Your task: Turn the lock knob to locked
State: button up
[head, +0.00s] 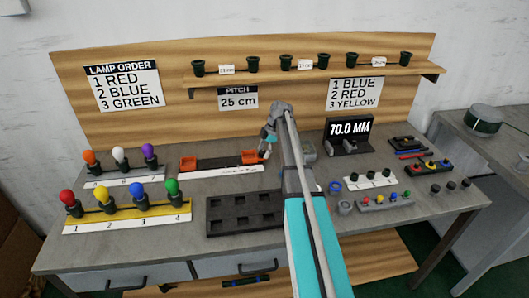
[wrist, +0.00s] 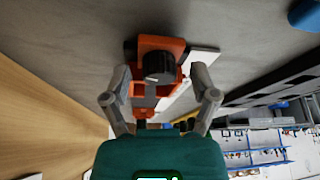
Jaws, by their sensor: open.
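A black round knob (wrist: 158,67) sits on an orange block (wrist: 176,46) in the wrist view. Any lock mark on it is too small to read. In the head view this seems to be the right orange block (head: 249,157) of a dark rail fixture (head: 218,163); the knob itself is not clear there. My gripper (wrist: 160,97) is open, its two grey fingers spread to either side below the knob in the wrist view. Nothing is between the fingertips that I can see as held. In the head view my gripper (head: 266,146) is beside the right orange block.
A black compartment tray (head: 245,214) lies in front of the fixture. Bulb stands with coloured lamps (head: 125,208) are at left. A gauge reading 70.0 MM (head: 349,130) stands to the right of my arm. The wooden back panel (head: 130,125) rises close behind.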

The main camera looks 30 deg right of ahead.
grip_shut()
jog(key=shift+d, duration=0.15)
jog(key=shift+s+m, duration=0.1)
jog(key=shift+m, duration=0.3)
jog(key=m, duration=0.1)
jog(key=m+t, duration=0.1)
jog(key=m, duration=0.2)
jog(key=shift+s+a+t+h, duration=0.2)
jog(key=shift+a+t+h, duration=0.1)
jog(key=shift+h, duration=0.1)
jog(key=shift+m+t+h, duration=0.5)
jog(key=shift+m+t, duration=0.2)
jog(key=shift+m, duration=1.4)
